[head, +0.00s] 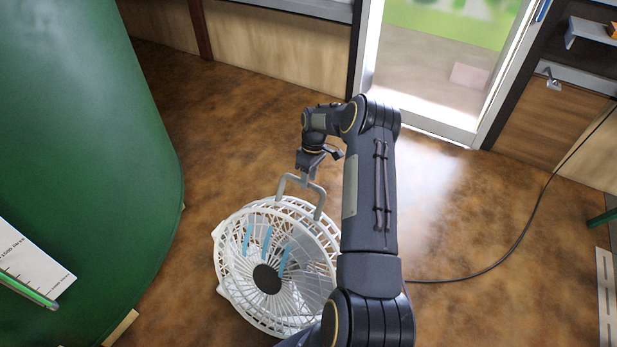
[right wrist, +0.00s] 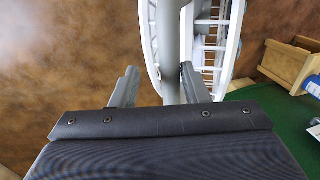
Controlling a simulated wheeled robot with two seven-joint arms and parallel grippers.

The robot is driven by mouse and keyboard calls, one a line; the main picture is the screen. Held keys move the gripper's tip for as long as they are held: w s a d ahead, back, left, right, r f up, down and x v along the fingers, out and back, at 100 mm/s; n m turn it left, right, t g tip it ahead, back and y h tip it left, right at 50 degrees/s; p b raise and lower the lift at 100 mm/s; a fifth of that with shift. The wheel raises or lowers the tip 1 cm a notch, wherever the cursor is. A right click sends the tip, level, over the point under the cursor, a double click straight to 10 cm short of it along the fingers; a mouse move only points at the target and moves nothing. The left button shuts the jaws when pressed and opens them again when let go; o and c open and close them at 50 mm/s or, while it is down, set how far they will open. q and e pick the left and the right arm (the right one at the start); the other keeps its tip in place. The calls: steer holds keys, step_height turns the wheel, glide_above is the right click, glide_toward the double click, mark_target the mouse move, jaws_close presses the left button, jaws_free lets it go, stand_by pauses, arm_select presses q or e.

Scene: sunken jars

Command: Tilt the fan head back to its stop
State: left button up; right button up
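The white fan (head: 228,262) stands at the lower middle of the head view. Its round grille faces up toward the camera, with a dark hub and light blue strips. A grey U-shaped handle (head: 291,180) rises from the far rim. My right gripper (head: 309,174) is at the handle's crossbar. In the right wrist view, the grey bar (right wrist: 172,40) passes between the fingers of my right gripper (right wrist: 158,86), nearer the right one, with a gap at the left finger. White grille rings (right wrist: 226,50) show beyond. The fan's base is mostly hidden. My left gripper is not in view.
A large green tank (head: 90,130) fills the left side. A black cable (head: 520,235) runs across the brown floor at the right. A glazed door (head: 440,60) and cabinets stand at the back. The floor behind the fan is clear.

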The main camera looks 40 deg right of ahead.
steer(key=v, duration=0.7)
steer(key=shift+r, duration=0.45)
